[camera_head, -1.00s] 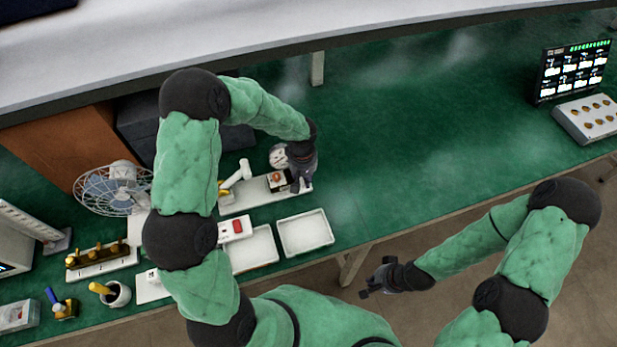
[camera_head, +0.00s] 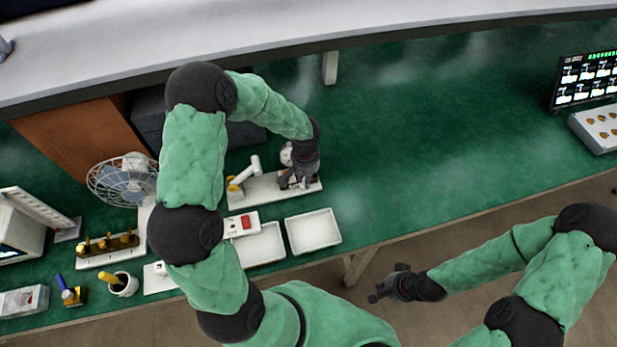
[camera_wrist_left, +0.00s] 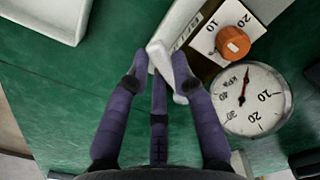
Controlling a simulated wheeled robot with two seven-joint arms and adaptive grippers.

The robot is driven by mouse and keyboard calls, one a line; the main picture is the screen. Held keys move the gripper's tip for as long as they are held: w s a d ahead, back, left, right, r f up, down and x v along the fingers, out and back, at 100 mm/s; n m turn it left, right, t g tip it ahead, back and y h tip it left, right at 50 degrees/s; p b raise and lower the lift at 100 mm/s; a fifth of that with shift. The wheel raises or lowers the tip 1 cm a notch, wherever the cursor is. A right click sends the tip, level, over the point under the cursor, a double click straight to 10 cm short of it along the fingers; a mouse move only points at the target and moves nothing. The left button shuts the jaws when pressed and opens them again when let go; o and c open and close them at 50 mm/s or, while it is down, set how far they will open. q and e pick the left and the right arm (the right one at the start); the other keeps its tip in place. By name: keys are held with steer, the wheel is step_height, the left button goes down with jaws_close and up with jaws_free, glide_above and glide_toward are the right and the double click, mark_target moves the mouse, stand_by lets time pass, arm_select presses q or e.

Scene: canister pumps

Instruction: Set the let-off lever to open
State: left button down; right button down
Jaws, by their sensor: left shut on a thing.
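The let-off lever (camera_wrist_left: 176,68) is a white, bent lever beside the printed "RELIEF" plate in the left wrist view. My left gripper (camera_wrist_left: 158,75) has its purple-grey fingers closed around this lever. In the head view my left gripper (camera_head: 297,180) is at the right end of the pump's white base (camera_head: 243,201) and hides the lever. The pressure gauge (camera_wrist_left: 252,99), marked kPa, and the orange dial knob (camera_wrist_left: 232,41) are right of the fingers in the wrist view. My right gripper (camera_head: 388,287) appears open and empty, off the table's front edge.
Two white trays (camera_head: 313,217) lie in front of the pump, with a small box with a red switch (camera_head: 243,224) beside them. A fan (camera_head: 122,180) stands left. A monitor (camera_head: 588,78) and knob panel (camera_head: 600,127) are far right. The green table's middle is clear.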

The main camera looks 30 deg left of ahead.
arm_select(q)
steer(key=c, duration=1)
jaws_free()
steer(key=shift+c, duration=0.2)
step_height(320, 180, up, 12)
